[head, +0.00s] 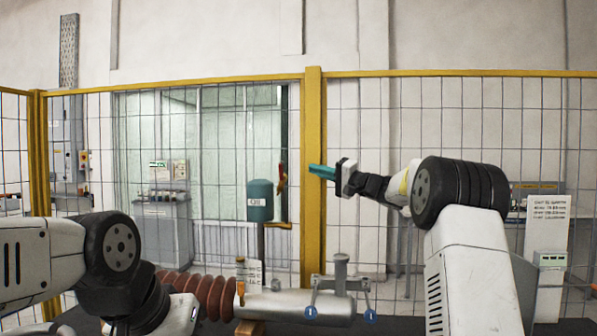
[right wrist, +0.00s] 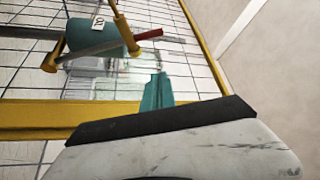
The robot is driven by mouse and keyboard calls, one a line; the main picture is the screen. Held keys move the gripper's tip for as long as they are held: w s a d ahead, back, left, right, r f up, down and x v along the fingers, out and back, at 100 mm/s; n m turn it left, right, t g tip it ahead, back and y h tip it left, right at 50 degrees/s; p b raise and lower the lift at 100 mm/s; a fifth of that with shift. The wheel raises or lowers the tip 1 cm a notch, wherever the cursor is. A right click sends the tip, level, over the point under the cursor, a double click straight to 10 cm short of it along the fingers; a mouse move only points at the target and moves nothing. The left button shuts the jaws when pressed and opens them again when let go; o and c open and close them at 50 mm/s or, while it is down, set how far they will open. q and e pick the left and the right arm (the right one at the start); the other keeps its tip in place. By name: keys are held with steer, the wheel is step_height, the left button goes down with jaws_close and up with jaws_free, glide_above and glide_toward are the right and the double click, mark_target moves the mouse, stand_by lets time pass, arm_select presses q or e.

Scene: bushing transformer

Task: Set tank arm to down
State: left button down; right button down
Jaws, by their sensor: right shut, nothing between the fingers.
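The tank (head: 260,200) is a teal cylinder with a small white label, on a grey post. It also shows in the right wrist view (right wrist: 95,38), turned on its side by the camera. The tank arm (head: 282,175) stands upright at the tank's right side, its red end up. In the right wrist view its red tip (right wrist: 148,34) points right. My right gripper (head: 322,172) has teal fingers, shut and empty, pointing left toward the arm. In the head view a gap shows between them. My left gripper is out of view; only left arm links show at lower left.
A yellow-framed mesh fence (head: 314,120) runs behind the tank. A grey metal cylinder (head: 300,307) with a brown ribbed bushing (head: 205,292) lies low in front. A small sign (head: 250,272) stands below the tank. The space around my right fingers looks clear.

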steer(key=x, duration=0.9)
steer(key=s, duration=0.1)
steer(key=s+a+f, duration=0.1)
steer(key=s+a, duration=0.1)
steer(key=shift+s+f, duration=0.2)
steer(key=shift+f, duration=0.15)
